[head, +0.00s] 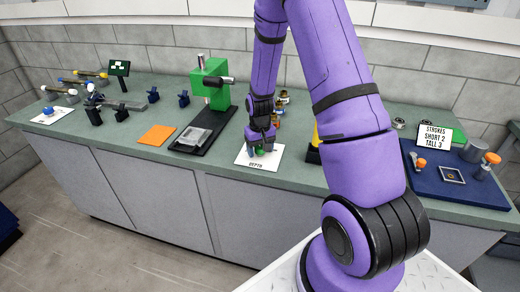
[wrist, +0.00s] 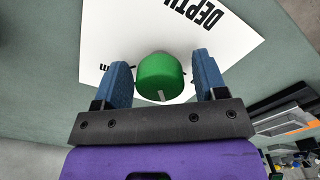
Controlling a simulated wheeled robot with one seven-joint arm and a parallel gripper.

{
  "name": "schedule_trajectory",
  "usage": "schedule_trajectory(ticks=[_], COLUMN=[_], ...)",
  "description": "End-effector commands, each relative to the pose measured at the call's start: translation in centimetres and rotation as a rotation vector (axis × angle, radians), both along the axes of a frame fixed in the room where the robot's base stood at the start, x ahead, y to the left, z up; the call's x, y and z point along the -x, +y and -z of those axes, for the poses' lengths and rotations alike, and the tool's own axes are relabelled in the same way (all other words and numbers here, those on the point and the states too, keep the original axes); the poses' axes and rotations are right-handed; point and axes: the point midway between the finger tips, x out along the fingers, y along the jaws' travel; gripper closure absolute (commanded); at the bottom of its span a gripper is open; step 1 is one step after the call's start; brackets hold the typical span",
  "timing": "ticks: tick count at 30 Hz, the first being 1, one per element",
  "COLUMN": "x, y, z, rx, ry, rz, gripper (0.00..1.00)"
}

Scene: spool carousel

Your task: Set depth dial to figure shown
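The depth dial is a green round knob (wrist: 160,76) with a pale mark on its near side. It sits on a white card (head: 245,157) printed DEPTH on the counter. In the wrist view the card (wrist: 130,35) fills the area behind the knob. My gripper (wrist: 162,80) points down at the dial, with one blue finger on each side of the knob and a visible gap on both sides. In the head view my gripper (head: 262,150) mostly hides the knob. The card's scale marks are largely hidden by the gripper; part of one letter shows at left.
A sign (head: 434,136) reads STROKES SHORT 2 TALL 3 on a blue tray (head: 450,185) at right. A green press (head: 212,85) stands left of the card, an orange square (head: 157,135) beyond it. A small dark screen (head: 119,69) stands farther left, its marks too small to read.

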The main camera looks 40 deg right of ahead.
Motion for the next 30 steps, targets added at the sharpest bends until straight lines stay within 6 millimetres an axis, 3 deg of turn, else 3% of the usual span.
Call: schedule_trajectory(ticks=[8, 13, 30], x=[0.0, 0.0, 0.0], y=[0.0, 0.0, 0.0], z=[0.0, -1.0, -9.8], rx=[0.0, 0.0, 0.0], ry=[0.001, -0.002, -0.002], rz=[0.0, 0.0, 0.0], gripper=[0.31, 0.31, 0.31])
